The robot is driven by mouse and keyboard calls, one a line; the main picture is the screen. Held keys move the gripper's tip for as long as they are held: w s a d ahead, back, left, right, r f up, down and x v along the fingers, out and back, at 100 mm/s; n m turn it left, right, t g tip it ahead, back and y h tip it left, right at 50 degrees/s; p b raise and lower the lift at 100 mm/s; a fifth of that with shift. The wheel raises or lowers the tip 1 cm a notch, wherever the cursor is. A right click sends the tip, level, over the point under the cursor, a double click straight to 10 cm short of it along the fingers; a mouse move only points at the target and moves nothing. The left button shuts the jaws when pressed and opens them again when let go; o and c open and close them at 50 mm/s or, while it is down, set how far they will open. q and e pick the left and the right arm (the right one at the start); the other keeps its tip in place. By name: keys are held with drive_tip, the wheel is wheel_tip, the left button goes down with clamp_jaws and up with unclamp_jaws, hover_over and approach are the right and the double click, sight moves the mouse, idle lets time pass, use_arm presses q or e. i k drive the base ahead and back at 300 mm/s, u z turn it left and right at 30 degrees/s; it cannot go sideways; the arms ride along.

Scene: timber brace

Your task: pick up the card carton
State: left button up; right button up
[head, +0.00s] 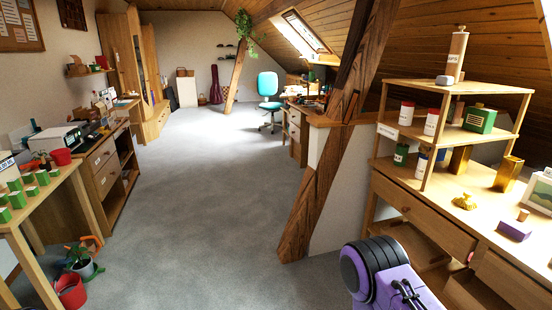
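I cannot tell for certain which thing is the card carton. A small brown box-like thing (77,69) sits on the wall shelf at the upper left and is too small to make out well. Another brown box-like thing (86,114) stands among clutter on the sideboard at the left. Neither of my grippers is in view. A purple and black part of my arm (392,272) shows at the bottom right, and its gripper is outside the picture.
A timber brace (318,190) slants down to the grey floor (200,200) right of centre. A wooden workbench (440,205) with shelves of jars stands at the right. A table (40,196) with several green boxes and red pots (70,291) flank the left. The middle floor is clear.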

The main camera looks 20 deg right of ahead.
sight(511, 227)
drive_tip(key=z, duration=0.45)
drive_tip(key=i, duration=0.85)
drive_tip(key=z, duration=1.75)
drive_tip(key=i, duration=0.9)
drive_tip(key=z, duration=0.75)
